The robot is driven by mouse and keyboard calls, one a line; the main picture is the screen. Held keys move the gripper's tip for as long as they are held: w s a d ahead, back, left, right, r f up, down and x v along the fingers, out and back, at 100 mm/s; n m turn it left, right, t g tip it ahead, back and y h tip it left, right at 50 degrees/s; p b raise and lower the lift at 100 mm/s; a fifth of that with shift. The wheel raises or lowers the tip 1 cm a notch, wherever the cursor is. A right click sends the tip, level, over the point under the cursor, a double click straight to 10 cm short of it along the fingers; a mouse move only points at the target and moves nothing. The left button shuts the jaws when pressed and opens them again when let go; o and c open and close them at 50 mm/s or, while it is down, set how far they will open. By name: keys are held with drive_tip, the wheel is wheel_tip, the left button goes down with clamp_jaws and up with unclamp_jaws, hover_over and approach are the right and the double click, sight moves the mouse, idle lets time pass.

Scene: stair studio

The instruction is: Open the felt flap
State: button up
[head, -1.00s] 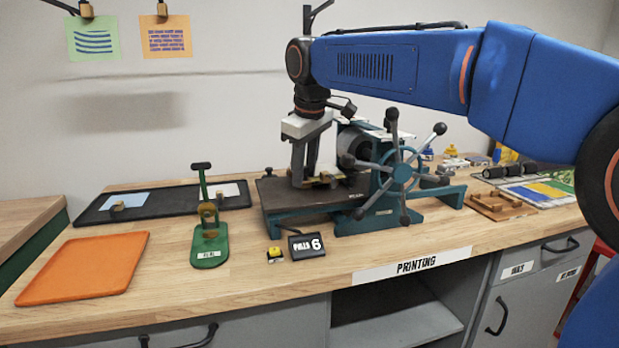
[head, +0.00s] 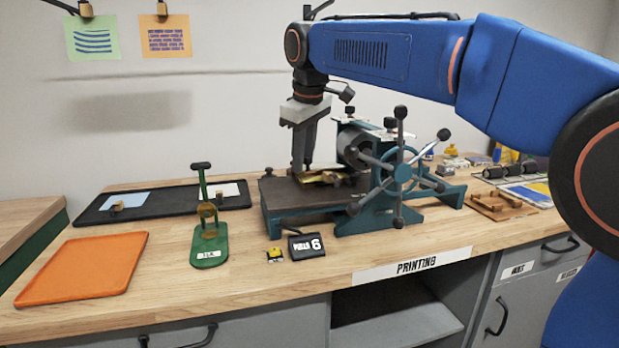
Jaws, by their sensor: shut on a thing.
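The felt flap (head: 327,178) seems to be the thin tan piece lying on the dark bed of the teal press, just left of the roller. It is small and partly hidden, so its exact angle is hard to tell. My gripper (head: 301,171) points down over the bed and is shut on the flap's left edge. The fingertips sit close above the bed surface.
The press handwheel (head: 403,172) with its long spokes stands right of my gripper. A "Pulls 6" counter (head: 306,246), a green-based stand (head: 209,250), an orange tray (head: 83,268) and a black tray (head: 160,207) are on the bench. Bare wood lies in front.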

drive_tip(key=shift+w+r, duration=0.2)
drive_tip(key=shift+r, duration=0.35)
drive_tip(key=shift+w+a+r, duration=0.15)
drive_tip(key=shift+w+r, duration=0.3)
drive_tip(key=shift+r, duration=0.2)
drive_tip(key=shift+w+a+r, duration=0.15)
drive_tip(key=shift+w+r, duration=0.3)
drive_tip(key=shift+r, duration=0.15)
drive_tip(key=shift+c, duration=0.9)
drive_tip(key=shift+w+a+r, duration=0.1)
drive_tip(key=shift+w+r, duration=0.1)
drive_tip(key=shift+r, duration=0.05)
clamp_jaws()
drive_tip(key=shift+w+a+r, duration=0.2)
drive_tip(key=shift+w+r, duration=0.6)
drive_tip(key=shift+w+a+r, duration=0.2)
drive_tip(key=shift+w+r, duration=0.55)
drive_tip(key=o, duration=1.2)
unclamp_jaws()
drive_tip(key=shift+o, duration=0.2)
